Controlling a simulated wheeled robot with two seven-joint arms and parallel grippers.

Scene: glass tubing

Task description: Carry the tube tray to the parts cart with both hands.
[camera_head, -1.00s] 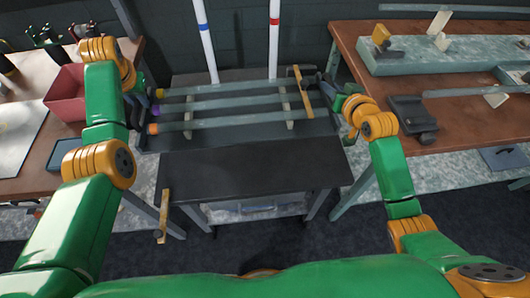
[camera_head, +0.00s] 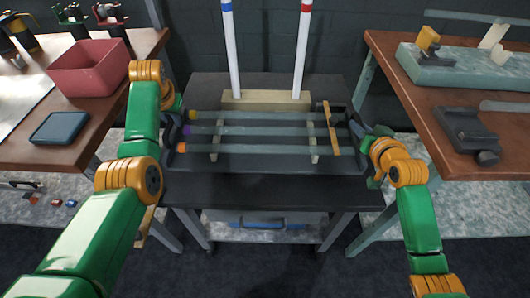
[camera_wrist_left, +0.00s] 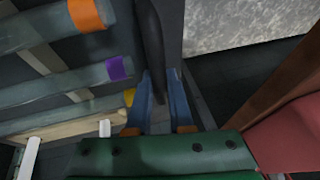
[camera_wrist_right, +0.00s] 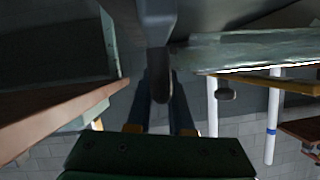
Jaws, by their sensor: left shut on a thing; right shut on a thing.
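The dark grey tube tray (camera_head: 250,163) is level over the top of the black parts cart (camera_head: 270,190). I cannot tell whether it touches the cart top. Three glass tubes (camera_head: 265,131) lie across it on pale supports, with yellow, purple and orange left ends. My left gripper (camera_head: 178,122) is shut on the tray's left handle; the dark handle (camera_wrist_left: 155,60) sits between its fingers in the left wrist view. My right gripper (camera_head: 366,142) is shut on the right handle, which shows in the right wrist view (camera_wrist_right: 160,85).
A pale block (camera_head: 265,100) with two white posts, banded blue and red, stands at the cart's back. A left bench holds a red bin (camera_head: 90,68) and a blue-grey box (camera_head: 60,127). A right bench (camera_head: 410,75) stands close beside the cart. A brass-coloured strip (camera_head: 332,128) crosses the tray.

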